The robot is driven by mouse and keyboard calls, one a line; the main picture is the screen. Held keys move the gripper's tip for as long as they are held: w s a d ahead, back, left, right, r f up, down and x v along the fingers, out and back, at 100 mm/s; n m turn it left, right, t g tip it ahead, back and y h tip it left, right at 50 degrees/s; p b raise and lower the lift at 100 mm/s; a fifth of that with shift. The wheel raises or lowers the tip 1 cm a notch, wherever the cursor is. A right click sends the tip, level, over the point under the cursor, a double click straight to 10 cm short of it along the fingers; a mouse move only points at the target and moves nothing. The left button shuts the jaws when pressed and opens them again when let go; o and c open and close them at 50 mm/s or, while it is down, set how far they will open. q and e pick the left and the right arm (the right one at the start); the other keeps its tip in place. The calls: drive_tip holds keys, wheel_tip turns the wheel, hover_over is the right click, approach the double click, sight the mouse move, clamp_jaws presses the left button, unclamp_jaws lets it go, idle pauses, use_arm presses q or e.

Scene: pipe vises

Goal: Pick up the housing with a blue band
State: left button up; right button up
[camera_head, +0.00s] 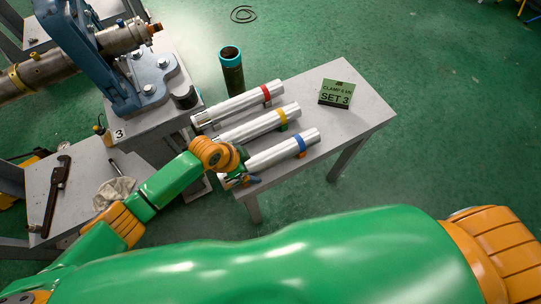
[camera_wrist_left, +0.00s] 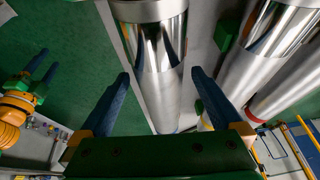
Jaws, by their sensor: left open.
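The housing with the blue band (camera_head: 283,151) is a silver cylinder, lying on the grey table nearest to me, its blue band toward the right end. My left gripper (camera_head: 241,180) is at its left end and partly hides that end. In the left wrist view, the left gripper (camera_wrist_left: 160,74) is open, with one blue finger on each side of a silver cylinder (camera_wrist_left: 158,92). I cannot tell whether the fingers touch it.
Housings with a yellow band (camera_head: 257,124) and a red band (camera_head: 237,103) lie parallel behind it, close by. A blue vise (camera_head: 144,83) with a pipe stands at left.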

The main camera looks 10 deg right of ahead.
use_arm(q)
clamp_jaws()
drive_tip(key=shift+r, duration=0.15)
drive_tip(key=shift+r, duration=0.1)
